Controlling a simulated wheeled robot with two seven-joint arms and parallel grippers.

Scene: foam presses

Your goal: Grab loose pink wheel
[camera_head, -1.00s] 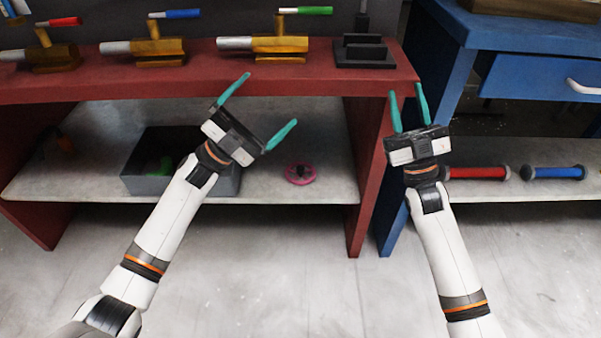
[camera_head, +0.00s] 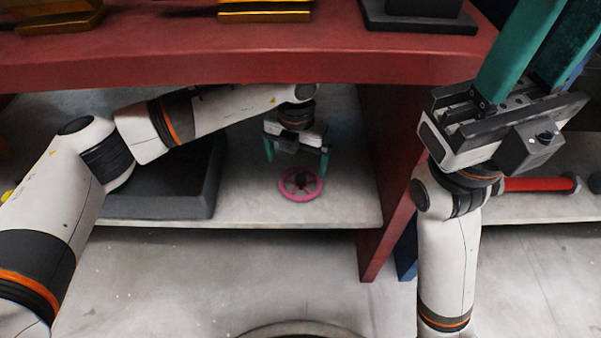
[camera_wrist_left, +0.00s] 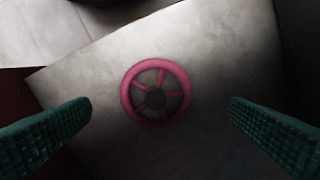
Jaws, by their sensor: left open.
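The pink wheel (camera_head: 300,184) lies flat on the lower grey shelf, near its front right. It has a dark hub and pink spokes. In the left wrist view the wheel (camera_wrist_left: 156,92) sits near the middle, between the two teal fingers and apart from both. My left gripper (camera_head: 297,158) points down under the red tabletop, open and empty, just above and behind the wheel in the head view. My right gripper (camera_head: 535,50) is large in the upper right, its teal fingers apart with nothing visible between them. Its fingertips are cut off by the frame's top.
The red workbench top (camera_head: 220,62) overhangs the lower shelf (camera_head: 345,212). A dark grey bin (camera_head: 165,205) stands left of the wheel. The red bench leg (camera_head: 385,180) rises to the right. A red bar (camera_head: 540,184) lies on the neighbouring shelf.

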